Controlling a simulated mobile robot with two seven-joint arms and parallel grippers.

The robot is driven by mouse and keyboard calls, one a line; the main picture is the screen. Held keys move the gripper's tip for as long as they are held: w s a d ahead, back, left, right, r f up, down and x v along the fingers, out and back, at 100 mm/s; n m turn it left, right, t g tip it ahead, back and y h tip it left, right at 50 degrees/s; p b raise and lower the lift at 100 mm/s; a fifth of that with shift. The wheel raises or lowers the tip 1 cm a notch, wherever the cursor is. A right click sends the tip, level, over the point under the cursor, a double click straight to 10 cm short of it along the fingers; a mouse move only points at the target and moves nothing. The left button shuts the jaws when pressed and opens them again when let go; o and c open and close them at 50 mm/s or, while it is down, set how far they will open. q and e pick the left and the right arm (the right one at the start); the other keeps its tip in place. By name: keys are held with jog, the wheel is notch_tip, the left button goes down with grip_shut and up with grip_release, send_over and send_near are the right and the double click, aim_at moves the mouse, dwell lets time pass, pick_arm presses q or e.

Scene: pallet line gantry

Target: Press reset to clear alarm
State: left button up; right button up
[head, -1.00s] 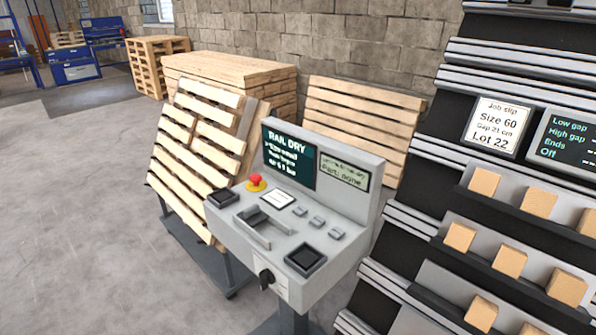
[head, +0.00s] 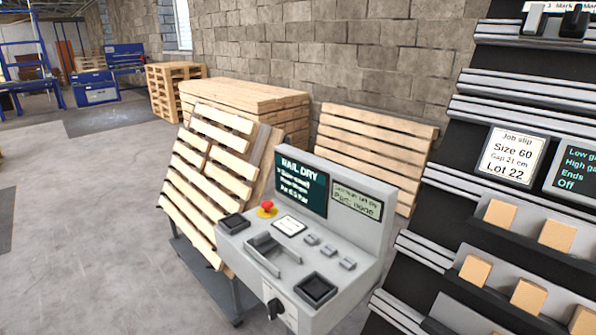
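A grey control console (head: 345,270) stands in the lower middle of the head view. Its dark screen (head: 302,184) reads "RAIL DRY" with smaller blurred lines below. On the sloped top are a red mushroom button (head: 267,207) on a yellow base, a white label (head: 289,226), several small grey buttons (head: 328,250), a handle (head: 267,257) and two black square pads (head: 317,288). A black rotary knob (head: 273,306) is on the front. I cannot read which button is reset. Neither of my grippers is in view.
A slatted pallet (head: 205,185) leans on a cart left of the console. Stacked pallets (head: 245,102) and another pallet (head: 370,150) stand behind. A dark rack with wooden blocks (head: 497,216) and a job slip (head: 511,157) is close on the right. Open floor (head: 85,230) lies left.

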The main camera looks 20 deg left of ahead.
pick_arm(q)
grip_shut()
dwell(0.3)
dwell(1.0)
